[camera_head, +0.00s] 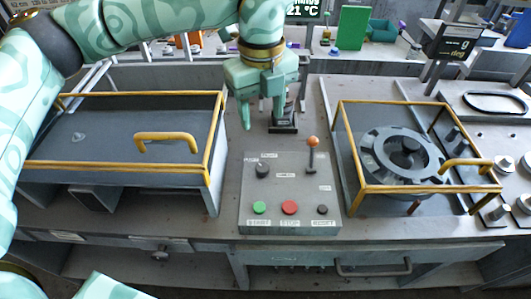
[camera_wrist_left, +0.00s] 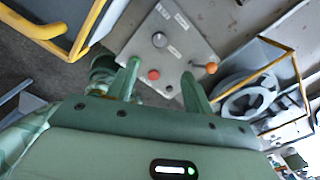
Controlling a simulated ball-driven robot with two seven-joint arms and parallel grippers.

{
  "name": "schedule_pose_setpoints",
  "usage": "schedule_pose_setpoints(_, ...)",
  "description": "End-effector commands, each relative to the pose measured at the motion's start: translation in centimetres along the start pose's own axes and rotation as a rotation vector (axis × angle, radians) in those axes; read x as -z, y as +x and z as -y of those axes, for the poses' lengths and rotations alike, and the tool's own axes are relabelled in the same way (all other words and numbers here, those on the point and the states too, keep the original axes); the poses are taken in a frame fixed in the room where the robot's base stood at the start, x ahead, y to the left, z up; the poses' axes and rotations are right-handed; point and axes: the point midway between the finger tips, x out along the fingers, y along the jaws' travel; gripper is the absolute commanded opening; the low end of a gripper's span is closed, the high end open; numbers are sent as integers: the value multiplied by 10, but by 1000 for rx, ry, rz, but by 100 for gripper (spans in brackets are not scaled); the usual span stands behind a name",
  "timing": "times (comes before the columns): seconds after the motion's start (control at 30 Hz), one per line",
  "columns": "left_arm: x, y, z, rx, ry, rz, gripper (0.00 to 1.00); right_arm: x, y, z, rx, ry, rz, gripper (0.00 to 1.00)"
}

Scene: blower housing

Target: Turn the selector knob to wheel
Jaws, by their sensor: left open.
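The selector knob (camera_head: 262,171) is a small dark round knob at the upper left of the grey control panel (camera_head: 240,215), with small labels around it that are too small to read surely. It also shows in the left wrist view (camera_wrist_left: 159,40) as a grey round cap. My left gripper (camera_head: 262,118) points down behind the panel, above and apart from the knob. Its fingers are open and empty; in the left wrist view the fingertips (camera_wrist_left: 160,71) stand apart, with the knob beyond them. The knob's pointer direction is not clear. My right gripper is not in view.
The panel also carries a lever with an orange ball (camera_head: 313,141), a green button (camera_head: 260,208), a red button (camera_head: 290,207) and a dark button (camera_head: 323,210). A yellow-framed cover (camera_head: 208,150) stands left; another yellow frame (camera_head: 350,150) surrounds a wheel (camera_head: 400,150) at right.

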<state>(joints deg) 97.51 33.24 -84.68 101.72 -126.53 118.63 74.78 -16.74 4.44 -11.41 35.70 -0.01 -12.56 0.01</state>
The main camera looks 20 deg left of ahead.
Motion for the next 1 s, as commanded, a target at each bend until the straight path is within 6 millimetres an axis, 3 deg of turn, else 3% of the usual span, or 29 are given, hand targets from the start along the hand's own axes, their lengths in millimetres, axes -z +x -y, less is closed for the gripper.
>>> schedule_pose_setpoints(0.2, 1, 56, -1, -5, 2, -5, 52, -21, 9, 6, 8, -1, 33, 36)
schedule_pose_setpoints(0.5, 1, 125, -1, -3, 1, -4, 52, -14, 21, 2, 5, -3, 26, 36)
schedule_pose_setpoints(0.7, 1, 146, 0, 0, 2, -2, 52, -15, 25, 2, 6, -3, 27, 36)
schedule_pose_setpoints(1.0, 1, 149, 0, 0, 2, -2, 52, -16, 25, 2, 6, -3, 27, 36)
